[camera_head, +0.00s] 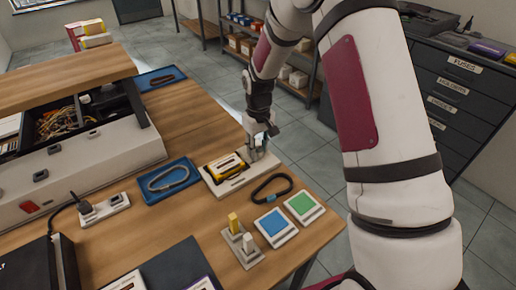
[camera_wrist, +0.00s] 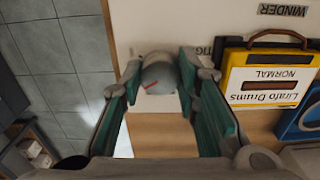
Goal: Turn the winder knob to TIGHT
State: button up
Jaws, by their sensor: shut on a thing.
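The winder knob (camera_wrist: 158,76) is a grey round knob with a red mark in the wrist view. The red mark lies on the side away from the partly hidden "TIG..." lettering (camera_wrist: 203,49). My gripper (camera_wrist: 160,85) has its two green-padded fingers on either side of the knob and is shut on it. In the head view my gripper (camera_head: 263,131) reaches down to the right end of the cream winder board (camera_head: 232,187).
The table edge is close on the right.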

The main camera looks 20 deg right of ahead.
aim_at(258, 149)
jog(key=shift+m+b, duration=0.3)
jog(key=shift+m, duration=1.8)
jog(key=o, duration=1.2)
jog(key=shift+c, duration=0.2)
notch_tip(258, 149, up, 12)
